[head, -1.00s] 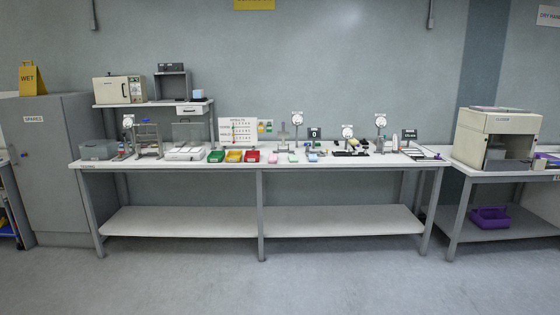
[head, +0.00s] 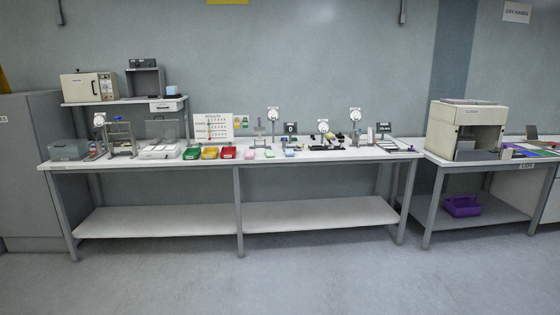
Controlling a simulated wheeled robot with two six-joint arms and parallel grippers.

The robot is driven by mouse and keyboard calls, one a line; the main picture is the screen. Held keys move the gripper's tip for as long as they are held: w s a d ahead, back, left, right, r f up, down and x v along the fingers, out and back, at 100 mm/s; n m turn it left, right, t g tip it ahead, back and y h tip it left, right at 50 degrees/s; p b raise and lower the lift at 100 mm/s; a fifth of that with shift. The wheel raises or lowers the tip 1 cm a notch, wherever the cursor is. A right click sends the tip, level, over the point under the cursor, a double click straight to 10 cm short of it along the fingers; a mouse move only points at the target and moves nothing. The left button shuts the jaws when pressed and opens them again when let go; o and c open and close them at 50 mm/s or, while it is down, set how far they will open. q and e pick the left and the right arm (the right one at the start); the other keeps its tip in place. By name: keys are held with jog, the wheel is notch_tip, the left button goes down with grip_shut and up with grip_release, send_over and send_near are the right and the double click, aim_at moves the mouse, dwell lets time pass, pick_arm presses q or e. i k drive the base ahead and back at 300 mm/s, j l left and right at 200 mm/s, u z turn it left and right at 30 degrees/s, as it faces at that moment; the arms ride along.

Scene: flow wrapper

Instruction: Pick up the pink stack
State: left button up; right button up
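A small pink item (head: 249,154), likely the pink stack, lies on the long white bench (head: 330,157) just right of the red bin. It is too small in the head view to tell its layers. A green item (head: 269,153) and a light blue item (head: 290,152) lie to its right, apart from it. Neither of my grippers is in view.
Green (head: 192,153), yellow (head: 209,153) and red (head: 228,152) bins stand left of the pink item. Dial gauges line the bench's back. A second table (head: 485,161) with a beige machine (head: 464,128) stands right. The floor in front (head: 280,275) is clear.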

aim_at(250, 155)
jog(key=i, duration=3.25)
jog(key=l+z, duration=0.05)
jog(key=l, duration=0.05)
